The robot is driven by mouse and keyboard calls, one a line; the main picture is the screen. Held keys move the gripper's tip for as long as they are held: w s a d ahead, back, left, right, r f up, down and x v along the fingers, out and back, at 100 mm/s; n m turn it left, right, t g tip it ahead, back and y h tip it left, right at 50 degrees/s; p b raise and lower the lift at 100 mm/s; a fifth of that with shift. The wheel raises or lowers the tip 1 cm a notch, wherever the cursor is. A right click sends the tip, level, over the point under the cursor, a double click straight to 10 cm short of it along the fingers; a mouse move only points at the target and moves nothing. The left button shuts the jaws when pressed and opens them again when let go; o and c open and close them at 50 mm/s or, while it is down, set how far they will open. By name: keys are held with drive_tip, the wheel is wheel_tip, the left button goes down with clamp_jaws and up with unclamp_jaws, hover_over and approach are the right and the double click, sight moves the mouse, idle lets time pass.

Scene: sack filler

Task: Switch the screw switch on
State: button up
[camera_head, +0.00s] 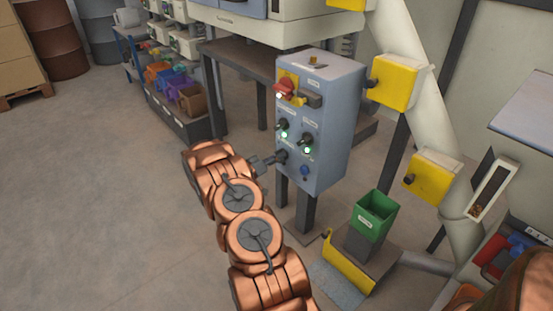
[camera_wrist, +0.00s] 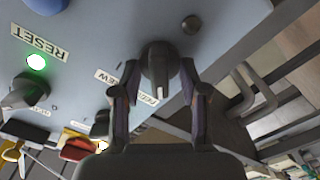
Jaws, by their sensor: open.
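A grey control box (camera_head: 330,115) stands on legs in the head view, with several switches on its front. In the wrist view a dark rotary knob (camera_wrist: 158,60) sits between the two fingers of my gripper (camera_wrist: 160,72). The fingers are open, one on each side of the knob; I cannot tell if they touch it. A white label (camera_wrist: 112,82) beside it is partly hidden by a finger, with "EW" readable. In the head view my gripper (camera_head: 276,158) is at the lower left of the box front and hides the knob there.
Another black knob (camera_wrist: 28,92) with a lit green lamp (camera_wrist: 37,62) and a RESET label (camera_wrist: 38,42) is close by. A blue button (camera_head: 305,171) is low on the box. A red-and-yellow switch (camera_head: 286,86) is above.

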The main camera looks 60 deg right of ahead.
clamp_jaws()
idle(0.3)
drive_tip(key=shift+m, duration=0.4)
drive_tip(key=shift+s+m+b, duration=0.1)
drive_tip(key=shift+m+b, duration=2.4)
drive_tip(key=shift+m, duration=5.1)
